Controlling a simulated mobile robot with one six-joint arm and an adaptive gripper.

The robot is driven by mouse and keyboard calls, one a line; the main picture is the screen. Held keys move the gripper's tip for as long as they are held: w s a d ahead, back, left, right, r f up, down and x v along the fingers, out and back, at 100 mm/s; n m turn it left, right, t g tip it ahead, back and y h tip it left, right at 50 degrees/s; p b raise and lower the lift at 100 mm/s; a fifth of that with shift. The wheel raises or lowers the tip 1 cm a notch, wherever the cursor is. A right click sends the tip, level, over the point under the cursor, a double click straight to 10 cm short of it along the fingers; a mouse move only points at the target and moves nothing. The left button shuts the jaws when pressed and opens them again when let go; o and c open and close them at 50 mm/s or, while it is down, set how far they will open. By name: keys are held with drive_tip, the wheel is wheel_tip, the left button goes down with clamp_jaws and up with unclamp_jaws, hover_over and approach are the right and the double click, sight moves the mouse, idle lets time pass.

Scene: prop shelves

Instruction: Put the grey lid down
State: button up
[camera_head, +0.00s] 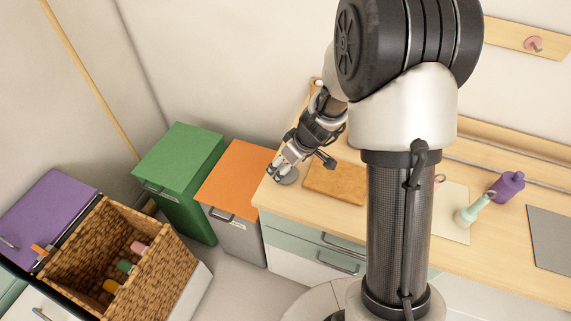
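The grey lid (289,178) is a small round disc at the left end of the wooden counter (270,198). My gripper (281,168) points down at the lid, and its fingertips overlap the lid's upper left edge. The fingers are too small here to tell whether they are closed on the lid or apart from it. I cannot tell whether the lid rests on the counter or hangs just above it.
A wooden board (338,184) lies right of the lid. A mint bottle (473,210), a purple bottle (508,185) and a grey mat (553,238) are further right. Orange (235,178) and green (178,160) bins and a wicker basket (165,275) stand left.

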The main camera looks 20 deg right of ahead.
drive_tip(key=s+r+p, duration=0.1)
drive_tip(key=s+r, duration=0.2)
drive_tip(key=r, duration=0.3)
drive_tip(key=s+a+r+m+p, duration=0.1)
drive_tip(key=s+r, duration=0.1)
drive_tip(key=r, duration=0.3)
drive_tip(key=s+r+p, duration=0.1)
drive_tip(key=s+r, duration=0.2)
drive_tip(key=r, duration=0.3)
drive_tip(key=s+r+m, duration=0.1)
drive_tip(key=s+r, duration=0.2)
drive_tip(key=s, duration=0.3)
drive_tip(key=s+r+m+h, duration=0.1)
drive_tip(key=s+r+m, duration=0.1)
drive_tip(key=s, duration=0.5)
drive_tip(key=s+r+m+h, duration=0.1)
drive_tip(key=s+r+m, duration=0.1)
drive_tip(key=s+r, duration=0.2)
drive_tip(key=shift+s+d+r+t, duration=0.3)
drive_tip(key=shift+s+d+t, duration=0.1)
drive_tip(key=shift+s, duration=0.75)
